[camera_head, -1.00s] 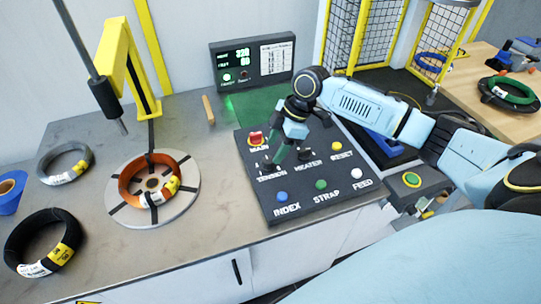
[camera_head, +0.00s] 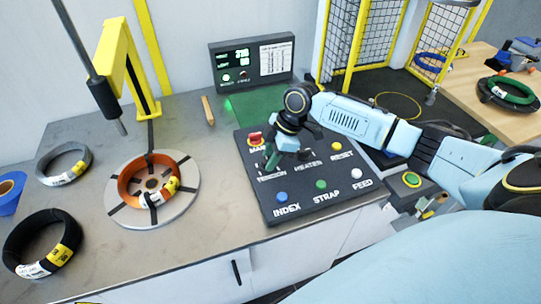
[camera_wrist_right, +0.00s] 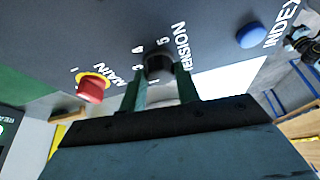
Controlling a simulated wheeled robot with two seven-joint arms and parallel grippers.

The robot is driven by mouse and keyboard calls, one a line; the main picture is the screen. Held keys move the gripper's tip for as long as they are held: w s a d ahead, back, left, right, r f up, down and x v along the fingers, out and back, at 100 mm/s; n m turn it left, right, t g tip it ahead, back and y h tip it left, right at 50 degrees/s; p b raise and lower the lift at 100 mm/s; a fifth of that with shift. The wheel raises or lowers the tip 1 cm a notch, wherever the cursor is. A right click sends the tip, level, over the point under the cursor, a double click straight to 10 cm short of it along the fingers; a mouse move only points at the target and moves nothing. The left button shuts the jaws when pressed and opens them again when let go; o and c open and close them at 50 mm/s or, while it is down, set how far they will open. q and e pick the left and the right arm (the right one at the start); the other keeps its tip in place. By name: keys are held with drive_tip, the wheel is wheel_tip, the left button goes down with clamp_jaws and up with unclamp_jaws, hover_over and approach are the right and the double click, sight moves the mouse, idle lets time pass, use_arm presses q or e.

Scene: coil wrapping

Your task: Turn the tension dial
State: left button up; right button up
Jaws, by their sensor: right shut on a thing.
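The tension dial (camera_wrist_right: 159,66) is a dark round knob above the TENSION label on the black control panel (camera_head: 350,187). In the right wrist view it sits between the two green fingers of my right gripper (camera_wrist_right: 160,84), with numbers printed around it. In the head view my right gripper (camera_head: 271,160) reaches down to the panel's left side, shut on the dial and largely hiding it. My left gripper is not in view.
The red MAIN switch (camera_head: 255,139) is close to the gripper. The HEATER knob (camera_head: 306,154), yellow RESET button (camera_head: 337,146) and blue INDEX button (camera_head: 282,197) are also nearby. An orange coil (camera_head: 130,188) lies on a round turntable (camera_head: 190,205) at left.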

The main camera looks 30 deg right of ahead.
drive_tip(key=shift+s+r+m+p, duration=0.15)
drive_tip(key=shift+m+p, duration=0.15)
drive_tip(key=shift+p, duration=0.45)
drive_tip(key=m+t+p, duration=0.1)
drive_tip(key=m+p, duration=0.1)
drive_tip(key=p, duration=0.2)
drive_tip(key=m+h+p, duration=0.1)
drive_tip(key=m+p, duration=0.2)
drive_tip(key=p, duration=0.1)
drive_tip(key=m+t+h+p, duration=0.1)
drive_tip(key=m+p, duration=0.2)
drive_tip(key=p, duration=0.1)
drive_tip(key=shift+s+a+r+t, duration=0.1)
drive_tip(key=shift+a+r+t, duration=0.05)
drive_tip(key=shift+a+t, duration=0.15)
drive_tip(key=shift+m+h+p, duration=0.4)
drive_tip(key=shift+m+p, duration=0.3)
drive_tip(key=shift+p, duration=0.15)
drive_tip(key=shift+f+m+h+p, duration=0.3)
drive_tip(key=shift+m+p, duration=0.1)
drive_tip(key=shift+m, duration=0.4)
drive_tip(key=o, duration=1)
drive_tip(key=shift+c, duration=0.2)
drive_tip(key=shift+r, duration=0.1)
